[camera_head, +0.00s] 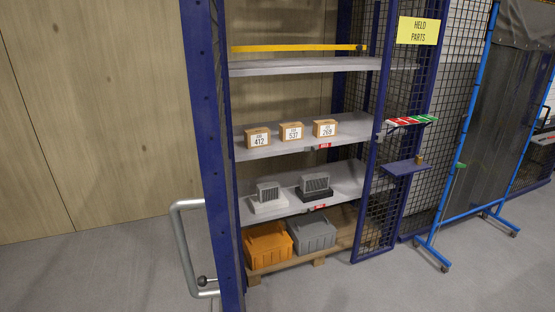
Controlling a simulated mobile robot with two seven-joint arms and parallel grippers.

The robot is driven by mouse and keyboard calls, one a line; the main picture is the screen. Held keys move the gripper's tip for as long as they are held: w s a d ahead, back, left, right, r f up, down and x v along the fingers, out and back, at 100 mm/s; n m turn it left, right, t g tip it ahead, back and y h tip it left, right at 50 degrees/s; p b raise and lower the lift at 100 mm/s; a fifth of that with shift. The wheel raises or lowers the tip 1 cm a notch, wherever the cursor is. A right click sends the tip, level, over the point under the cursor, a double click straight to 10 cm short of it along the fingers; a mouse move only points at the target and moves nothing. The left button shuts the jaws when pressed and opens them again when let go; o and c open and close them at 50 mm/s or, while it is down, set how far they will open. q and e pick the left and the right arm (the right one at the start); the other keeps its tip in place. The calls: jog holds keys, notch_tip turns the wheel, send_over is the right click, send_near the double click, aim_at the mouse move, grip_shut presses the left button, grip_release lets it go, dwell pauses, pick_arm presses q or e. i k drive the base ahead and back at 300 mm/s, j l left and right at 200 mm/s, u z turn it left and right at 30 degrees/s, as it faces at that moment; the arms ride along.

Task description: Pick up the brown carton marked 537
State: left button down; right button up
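The brown carton marked 537 (291,132) stands upright on a grey shelf of the blue rack, with its white label facing me. It is the middle one of three similar cartons. The carton marked 412 (258,139) is to its left and the carton marked 269 (325,129) is to its right, with small gaps between them. Neither of my grippers shows in the head view.
The rack's blue front post (208,150) and a grey tube handle (184,245) stand at the left. The shelf below holds two grey vented units. An orange bin (268,246) and a grey bin (312,234) sit at the bottom. A blue wheeled frame (462,150) stands right. Floor in front is clear.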

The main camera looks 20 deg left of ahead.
aim_at(294, 131)
jog(key=k+j+u, duration=0.1)
jog(key=j, duration=0.4)
jog(key=k+j, duration=0.1)
jog(key=j, duration=0.4)
jog(key=k+j+u, duration=0.15)
jog(key=j, duration=0.4)
jog(key=k+l+u, duration=0.1)
jog(key=l, duration=0.5)
jog(key=k+l+u, duration=0.1)
jog(key=l, duration=0.45)
jog(key=k+l+u, duration=0.1)
jog(key=l+u, duration=0.15)
jog(key=l, duration=0.8)
jog(key=i+l+u, duration=0.15)
jog(key=l, duration=0.4)
jog(key=l+u, duration=0.1)
jog(key=l, duration=0.45)
jog(key=i+l+u, duration=0.1)
jog(key=l, duration=0.25)
jog(key=i+l, duration=0.25)
jog(key=i+l+u, duration=0.15)
jog(key=l, duration=0.35)
jog(key=i+l, duration=0.15)
jog(key=l, duration=0.2)
jog(key=u, duration=0.05)
